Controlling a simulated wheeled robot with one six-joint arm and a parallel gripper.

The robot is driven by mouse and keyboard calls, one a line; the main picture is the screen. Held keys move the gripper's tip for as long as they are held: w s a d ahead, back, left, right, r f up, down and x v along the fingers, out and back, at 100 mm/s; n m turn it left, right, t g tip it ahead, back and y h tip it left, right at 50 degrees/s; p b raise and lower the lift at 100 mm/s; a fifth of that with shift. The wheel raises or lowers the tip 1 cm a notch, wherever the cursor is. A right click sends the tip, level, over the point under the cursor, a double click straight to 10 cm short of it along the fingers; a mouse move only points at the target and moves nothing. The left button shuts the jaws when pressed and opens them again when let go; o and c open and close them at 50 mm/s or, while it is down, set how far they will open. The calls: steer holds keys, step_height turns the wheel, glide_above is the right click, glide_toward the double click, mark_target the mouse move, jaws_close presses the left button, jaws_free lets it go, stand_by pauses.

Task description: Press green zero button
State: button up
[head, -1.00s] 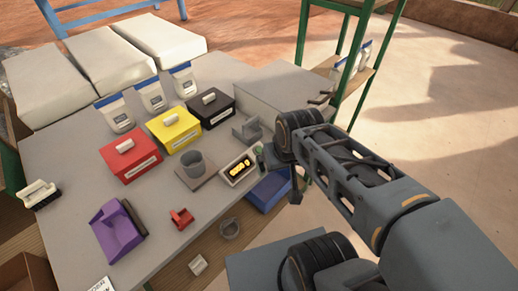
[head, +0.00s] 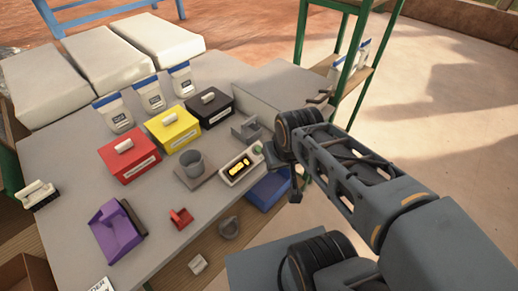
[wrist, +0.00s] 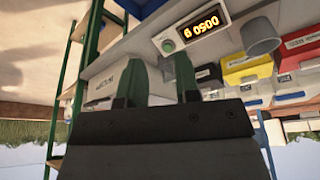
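The scale (head: 241,166) sits on the bench right of the grey cup, with lit yellow digits. Its green zero button (head: 257,149) is at the end nearest my arm. The wrist view is upside down; in it, the scale (wrist: 195,32) and the green button (wrist: 168,46) lie just beyond the fingertips. My gripper (wrist: 161,60) shows two green fingers standing apart with nothing between them. Neither finger visibly touches the button. In the head view my wrist is right of the scale, and the fingertips are hard to make out.
A grey cup (head: 192,161) on a plate stands close left of the scale. Red (head: 129,156), yellow (head: 173,129) and black (head: 209,106) boxes stand behind. A grey bracket (head: 246,131) is near my wrist. A blue bin (head: 270,188) lies below the bench edge.

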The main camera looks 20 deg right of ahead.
jaws_close()
stand_by(0.8)
